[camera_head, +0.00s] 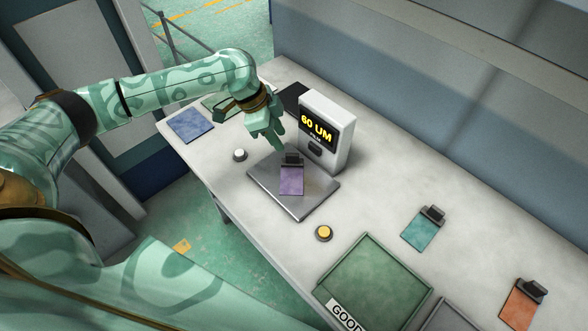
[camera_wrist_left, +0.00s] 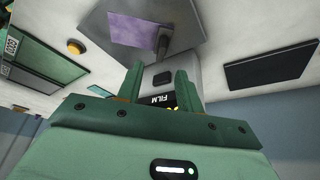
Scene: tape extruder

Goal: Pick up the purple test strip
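The purple test strip (camera_head: 291,181) lies on a grey metal plate (camera_head: 311,204) in front of the white display box. A dark clip (camera_head: 292,158) is fixed to its far end. In the left wrist view the strip (camera_wrist_left: 139,31) and its clip (camera_wrist_left: 163,42) show beyond my fingertips. My left gripper (camera_head: 279,147) is just behind and above the clip in the head view. Its fingers (camera_wrist_left: 158,75) are apart with nothing held between them. Whether a fingertip touches the clip, I cannot tell. My right gripper is not in view.
The display box (camera_head: 344,143) reads "60 UM" and stands close to my left gripper. A white button (camera_head: 240,155) and a yellow button (camera_head: 323,233) flank the plate. A green tray (camera_head: 355,262) labelled "GOOD", a teal strip (camera_head: 419,233) and an orange strip (camera_head: 519,304) are to the right.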

